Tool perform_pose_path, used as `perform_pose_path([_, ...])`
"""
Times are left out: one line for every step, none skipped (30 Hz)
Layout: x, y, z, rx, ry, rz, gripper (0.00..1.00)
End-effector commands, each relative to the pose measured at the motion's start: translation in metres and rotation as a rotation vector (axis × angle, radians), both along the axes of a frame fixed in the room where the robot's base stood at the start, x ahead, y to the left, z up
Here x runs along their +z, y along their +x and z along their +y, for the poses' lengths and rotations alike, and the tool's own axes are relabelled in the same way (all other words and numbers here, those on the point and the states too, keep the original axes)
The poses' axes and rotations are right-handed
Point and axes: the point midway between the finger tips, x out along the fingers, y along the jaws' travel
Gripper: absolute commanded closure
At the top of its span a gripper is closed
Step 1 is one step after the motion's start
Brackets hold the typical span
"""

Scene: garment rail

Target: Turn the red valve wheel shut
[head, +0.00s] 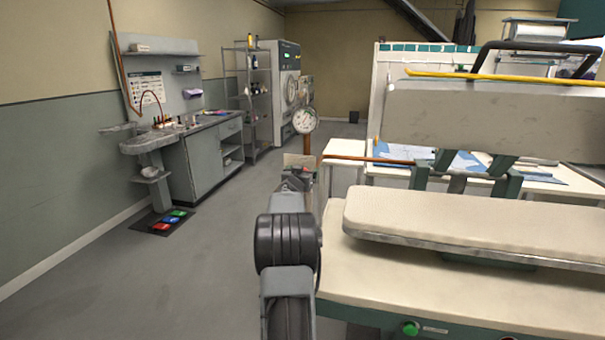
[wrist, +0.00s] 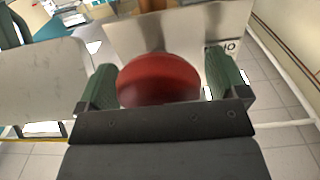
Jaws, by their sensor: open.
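The red valve wheel (wrist: 158,82) shows in the wrist view as a rounded red shape, centred between the two green fingers of my gripper (wrist: 165,72). The fingers are open, one on each side of the wheel. The left finger is very close to its rim; I cannot tell whether it touches. The lower part of the wheel is hidden behind the gripper's dark body. In the head view my gripper (head: 298,175) is small and partly hidden by my own arm, and the wheel cannot be made out clearly there.
A pale plate (wrist: 125,38) with dark lettering stands behind the wheel. In the head view a round gauge (head: 305,121) and a copper pipe (head: 370,159) are close beyond my gripper. A padded pressing table (head: 480,222) fills the right side.

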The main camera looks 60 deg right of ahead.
Motion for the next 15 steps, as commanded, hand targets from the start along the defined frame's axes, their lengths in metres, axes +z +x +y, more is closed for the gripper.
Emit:
perform_pose_path([-0.0001, 0.0000, 0.0000, 0.000, 0.000, 0.000, 0.08])
perform_pose_path([-0.0001, 0.0000, 0.0001, 0.000, 0.000, 0.000, 0.08])
perform_pose_path([-0.0001, 0.0000, 0.0001, 0.000, 0.000, 0.000, 0.08])
perform_pose_path([-0.0001, 0.0001, 0.0001, 0.000, 0.000, 0.000, 0.11])
perform_pose_path([-0.0001, 0.0001, 0.0001, 0.000, 0.000, 0.000, 0.14])
perform_pose_path([-0.0001, 0.0000, 0.0002, 0.000, 0.000, 0.000, 0.18])
perform_pose_path([-0.0001, 0.0000, 0.0002, 0.000, 0.000, 0.000, 0.21])
perform_pose_path([-0.0001, 0.0000, 0.0002, 0.000, 0.000, 0.000, 0.23])
perform_pose_path([-0.0001, 0.0000, 0.0002, 0.000, 0.000, 0.000, 0.27])
perform_pose_path([-0.0001, 0.0000, 0.0002, 0.000, 0.000, 0.000, 0.30])
perform_pose_path([-0.0001, 0.0000, 0.0003, 0.000, 0.000, 0.000, 0.33])
perform_pose_path([0.0000, 0.0000, 0.0003, 0.000, 0.000, 0.000, 0.37])
perform_pose_path([-0.0001, 0.0000, 0.0003, 0.000, 0.000, 0.000, 0.40])
perform_pose_path([0.0000, 0.0000, 0.0003, 0.000, 0.000, 0.000, 0.43])
perform_pose_path([0.0000, 0.0000, 0.0003, 0.000, 0.000, 0.000, 0.46])
